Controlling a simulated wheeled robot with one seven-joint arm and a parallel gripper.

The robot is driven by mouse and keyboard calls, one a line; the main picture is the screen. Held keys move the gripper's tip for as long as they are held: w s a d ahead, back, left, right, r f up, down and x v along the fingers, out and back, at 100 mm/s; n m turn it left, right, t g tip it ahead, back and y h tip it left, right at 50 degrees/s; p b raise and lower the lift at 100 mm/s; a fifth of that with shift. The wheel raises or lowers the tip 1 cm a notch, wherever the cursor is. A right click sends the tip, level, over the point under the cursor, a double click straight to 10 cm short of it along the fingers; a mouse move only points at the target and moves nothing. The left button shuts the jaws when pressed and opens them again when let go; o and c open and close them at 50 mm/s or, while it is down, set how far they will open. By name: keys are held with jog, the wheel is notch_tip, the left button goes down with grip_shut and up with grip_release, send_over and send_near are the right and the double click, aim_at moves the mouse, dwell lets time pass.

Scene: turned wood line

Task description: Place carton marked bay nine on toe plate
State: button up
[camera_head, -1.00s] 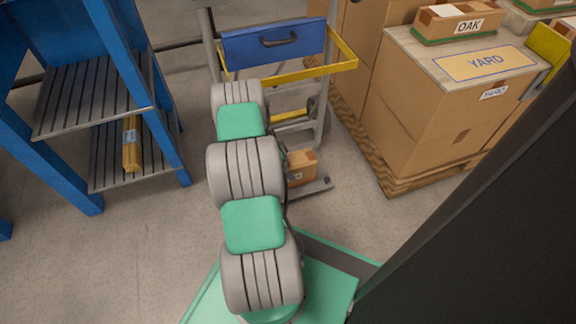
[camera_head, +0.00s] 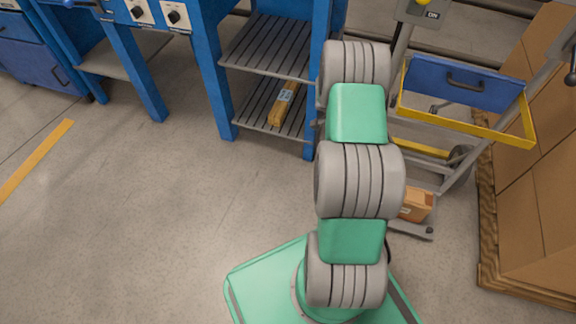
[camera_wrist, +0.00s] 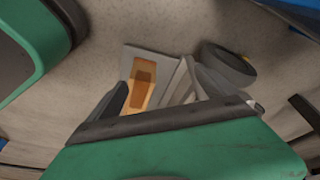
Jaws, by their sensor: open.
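A small brown carton (camera_head: 416,205) sits on the grey toe plate (camera_head: 412,229) of a hand truck, low on the floor behind my arm. A pale label shows on it, too small to read. In the wrist view the carton (camera_wrist: 143,84) lies on the toe plate (camera_wrist: 133,55), beside the truck's frame. My gripper (camera_wrist: 185,100) is open, above and near the carton, with nothing seen between its fingers. In the head view my arm hides the gripper and part of the toe plate.
A wheel (camera_wrist: 228,66) shows beside the toe plate. A blue shelf unit (camera_head: 213,85) holds a long yellow-brown package (camera_head: 283,104). Large cartons (camera_head: 535,190) stand on a pallet at right.

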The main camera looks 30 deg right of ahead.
jog(key=w+a+r+n+t, duration=0.2)
jog(key=a+r+n, duration=0.5)
jog(key=a+r, duration=0.55)
jog(key=s+a+r+n+y, duration=0.1)
jog(key=s+a+r+n, duration=0.3)
jog(key=a, duration=0.2)
jog(key=s+a+r+n+t+y, duration=0.1)
jog(key=s+a+r+n, duration=0.3)
jog(key=a, duration=0.3)
jog(key=s+a+r+n+y, duration=0.1)
jog(key=s+a+r+n, duration=0.2)
jog(key=s+a+n, duration=0.2)
jog(key=shift+a+r+n, duration=0.4)
jog(key=shift+a, duration=0.25)
jog(key=shift+c, duration=0.4)
